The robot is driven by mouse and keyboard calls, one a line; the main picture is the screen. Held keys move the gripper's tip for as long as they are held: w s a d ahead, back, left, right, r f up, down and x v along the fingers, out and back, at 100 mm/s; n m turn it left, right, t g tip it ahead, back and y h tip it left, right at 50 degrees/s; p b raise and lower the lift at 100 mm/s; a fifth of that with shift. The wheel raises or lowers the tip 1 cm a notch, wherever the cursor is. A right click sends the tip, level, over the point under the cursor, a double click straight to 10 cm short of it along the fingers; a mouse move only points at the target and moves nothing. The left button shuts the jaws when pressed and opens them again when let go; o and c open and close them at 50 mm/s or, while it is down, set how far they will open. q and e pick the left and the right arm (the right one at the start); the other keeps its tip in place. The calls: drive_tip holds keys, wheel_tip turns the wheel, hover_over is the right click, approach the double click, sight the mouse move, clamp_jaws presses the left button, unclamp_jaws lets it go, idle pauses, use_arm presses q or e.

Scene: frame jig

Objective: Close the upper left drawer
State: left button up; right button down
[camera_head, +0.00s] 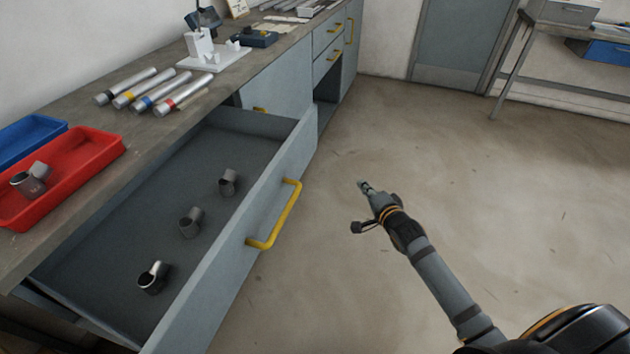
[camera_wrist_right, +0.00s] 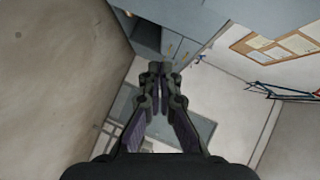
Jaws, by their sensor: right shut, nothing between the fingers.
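The open drawer (camera_head: 215,255) is pulled far out from under the workbench at the left of the head view. It has a grey-blue front with a yellow handle (camera_head: 277,215). Several grey metal pipe fittings (camera_head: 190,222) lie inside it. My right gripper (camera_head: 364,186) is shut and empty, over the floor to the right of the handle and apart from it. In the right wrist view its fingers (camera_wrist_right: 158,70) meet at their tips with nothing between them. My left gripper is not in view.
The workbench top (camera_head: 150,125) carries a red tray (camera_head: 85,160), a blue tray (camera_head: 30,140), several metal tubes (camera_head: 155,90) and a white stand (camera_head: 212,52). More closed drawers (camera_head: 328,48) are farther along. The floor (camera_head: 450,150) to the right is clear.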

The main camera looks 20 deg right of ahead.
drive_tip(key=a+r+m+t+y+b, duration=0.2)
drive_tip(key=a+r+t+y+b, duration=0.15)
drive_tip(key=a+r, duration=0.4)
drive_tip(key=b, duration=0.4)
approach(311, 138)
drive_tip(key=w+d, duration=0.2)
drive_tip(key=w, duration=0.1)
drive_tip(key=shift+w+a+r+g+h+b, duration=0.15)
drive_tip(key=shift+w+a+g+h+b, duration=0.25)
drive_tip(key=shift+w+a, duration=1.1)
drive_tip(key=shift+a, duration=0.05)
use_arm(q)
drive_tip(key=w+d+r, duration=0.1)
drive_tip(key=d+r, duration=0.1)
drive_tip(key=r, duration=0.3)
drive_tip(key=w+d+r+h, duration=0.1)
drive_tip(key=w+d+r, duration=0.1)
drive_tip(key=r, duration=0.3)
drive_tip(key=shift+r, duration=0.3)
